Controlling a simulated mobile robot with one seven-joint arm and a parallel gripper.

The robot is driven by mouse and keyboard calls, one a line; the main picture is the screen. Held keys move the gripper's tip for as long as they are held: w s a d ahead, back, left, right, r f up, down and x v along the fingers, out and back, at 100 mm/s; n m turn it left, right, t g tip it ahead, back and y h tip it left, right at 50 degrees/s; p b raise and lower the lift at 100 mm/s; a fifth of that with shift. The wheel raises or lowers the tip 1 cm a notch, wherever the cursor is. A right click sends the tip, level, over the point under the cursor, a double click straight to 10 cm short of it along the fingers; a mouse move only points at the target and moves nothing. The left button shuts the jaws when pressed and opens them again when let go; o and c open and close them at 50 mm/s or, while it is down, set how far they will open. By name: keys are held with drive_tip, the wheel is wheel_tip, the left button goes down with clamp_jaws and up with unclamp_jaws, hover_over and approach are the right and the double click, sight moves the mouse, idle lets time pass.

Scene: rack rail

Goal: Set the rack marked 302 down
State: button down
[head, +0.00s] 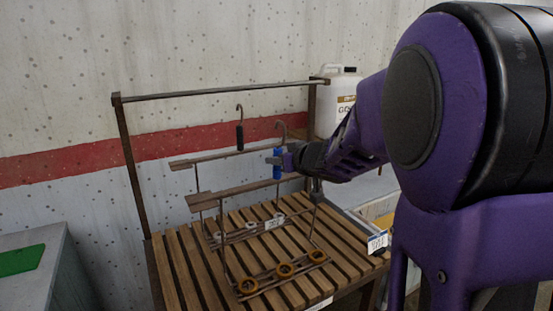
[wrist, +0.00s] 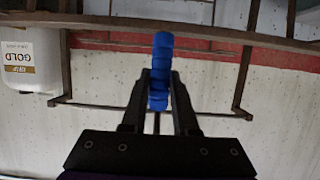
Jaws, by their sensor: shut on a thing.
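My gripper (head: 280,160) is shut on the blue grip (wrist: 161,70) of a hooked rack, and the blue grip also shows in the head view (head: 277,170). This front rack has a brown top bar (head: 235,191), thin uprights and several brass-coloured rings (head: 285,270) low down. Its base appears close over the slatted bench (head: 185,270); I cannot tell whether it touches. Behind it is a second rack with a black grip (head: 240,137) and pale rings (head: 250,226). A small white tag (head: 275,223) shows between them; its number is not clearly legible.
A brown rail (head: 220,91) on posts spans the back of the bench. A white jug (head: 338,95) stands behind at right. A white and blue label (head: 377,241) is at the bench's right edge. A grey unit with a green patch (head: 20,260) is at left.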

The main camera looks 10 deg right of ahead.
drive_tip(key=shift+f, duration=0.1)
idle(0.4)
unclamp_jaws()
drive_tip(key=shift+f, duration=0.1)
idle(0.3)
idle(0.7)
drive_tip(key=s+d+p, duration=0.2)
drive_tip(key=s+d, duration=0.1)
drive_tip(key=s, duration=0.7)
drive_tip(key=shift+s+d+p, duration=0.25)
drive_tip(key=shift+s+p, duration=0.1)
drive_tip(key=shift+s, duration=0.05)
idle(1.0)
